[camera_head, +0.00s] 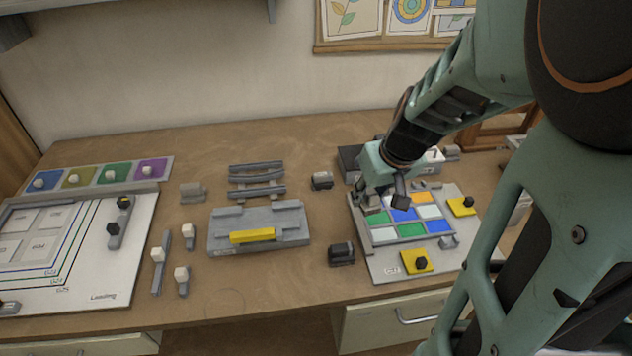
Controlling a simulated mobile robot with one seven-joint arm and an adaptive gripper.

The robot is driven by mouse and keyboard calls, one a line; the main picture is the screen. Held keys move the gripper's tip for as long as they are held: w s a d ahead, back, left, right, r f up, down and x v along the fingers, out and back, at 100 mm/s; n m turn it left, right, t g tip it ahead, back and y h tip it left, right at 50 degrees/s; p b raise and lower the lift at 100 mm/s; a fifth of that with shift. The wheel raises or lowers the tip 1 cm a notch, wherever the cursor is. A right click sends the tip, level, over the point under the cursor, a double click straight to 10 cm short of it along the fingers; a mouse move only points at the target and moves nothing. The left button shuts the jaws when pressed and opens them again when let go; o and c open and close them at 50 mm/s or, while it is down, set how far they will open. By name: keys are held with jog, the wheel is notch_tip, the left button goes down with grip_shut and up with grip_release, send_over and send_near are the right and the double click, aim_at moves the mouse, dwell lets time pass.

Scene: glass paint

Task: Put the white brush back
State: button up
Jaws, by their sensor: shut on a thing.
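My gripper (384,203) is over the left part of a grey panel (377,266) with a grid of coloured tiles. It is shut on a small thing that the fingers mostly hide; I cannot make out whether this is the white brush. Several grey handled pieces with white cube knobs lie left of centre: a long one (158,270), one behind it (188,236) and a short one (182,281). I cannot tell which of them, if any, is a brush. A grey holder (260,220) with a yellow bar (252,236) stands at the middle.
A white board (85,285) with a dark-knobbed piece (120,222) lies left, below a row of colour pads (97,174). Dark blocks (341,254) and (321,180) stand between holder and panel. Grey rails (257,180) lie behind the holder. The front middle table (265,285) is clear.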

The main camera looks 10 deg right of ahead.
jog(key=s+d+n+b, duration=0.2)
jog(key=d, duration=0.2)
jog(key=shift+n+y, duration=0.5)
jog(key=shift+y, duration=0.1)
jog(key=w+a+f, duration=0.2)
jog(key=a, duration=0.1)
jog(key=w+a+f+p, duration=0.1)
jog(key=w+a+f, duration=0.2)
jog(key=w+a+f+p, duration=0.1)
jog(key=w+a+f, duration=0.1)
jog(key=w+a, duration=0.1)
jog(key=shift+w+a+f, duration=0.2)
jog(key=shift+a, duration=0.15)
jog(key=shift+w+a+f, duration=0.25)
jog(key=shift+a+f, duration=0.1)
jog(key=shift+f, duration=0.2)
notch_tip(320, 180, down, 3)
jog(key=shift+f+b, duration=0.1)
jog(key=shift+b, duration=0.2)
